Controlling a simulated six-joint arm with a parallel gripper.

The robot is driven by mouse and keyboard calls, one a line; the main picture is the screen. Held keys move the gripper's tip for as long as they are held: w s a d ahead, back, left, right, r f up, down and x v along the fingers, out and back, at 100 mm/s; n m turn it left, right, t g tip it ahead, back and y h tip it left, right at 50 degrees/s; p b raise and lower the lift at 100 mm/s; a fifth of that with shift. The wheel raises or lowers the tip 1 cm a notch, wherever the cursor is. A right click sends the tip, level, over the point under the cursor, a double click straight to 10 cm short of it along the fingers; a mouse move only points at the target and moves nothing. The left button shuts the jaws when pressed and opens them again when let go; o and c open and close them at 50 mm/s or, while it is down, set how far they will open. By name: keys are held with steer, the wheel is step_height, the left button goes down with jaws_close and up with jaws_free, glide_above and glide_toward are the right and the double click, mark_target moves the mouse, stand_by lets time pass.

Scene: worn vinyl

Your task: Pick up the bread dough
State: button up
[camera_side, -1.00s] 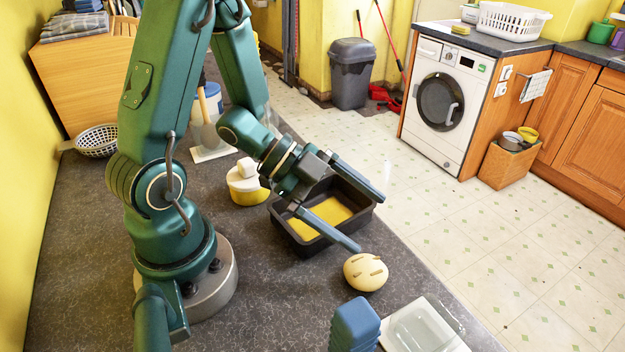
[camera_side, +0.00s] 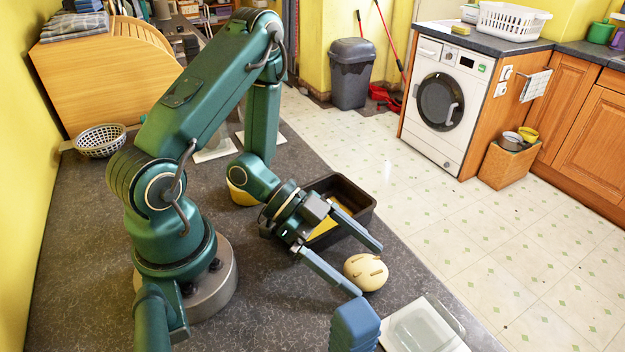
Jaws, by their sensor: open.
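The bread dough (camera_side: 366,272) is a pale round lump with a few darker slashes on top. It rests on the dark worktop near its right edge. My gripper (camera_side: 368,271) is open, with two long blue-grey fingers. One finger reaches to the upper right side of the dough and the other passes along its lower left side, so the dough shows between the fingertips. I cannot tell whether either finger touches it. The jaws appear empty.
A black tray (camera_side: 366,203) with yellow inside stands just behind my gripper.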

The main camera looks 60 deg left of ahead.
steer(key=shift+w+d+f, duration=0.1)
steer(key=shift+d, duration=0.1)
steer(key=c, duration=1.3)
steer(key=shift+c, duration=0.5)
steer(key=shift+r, duration=0.2)
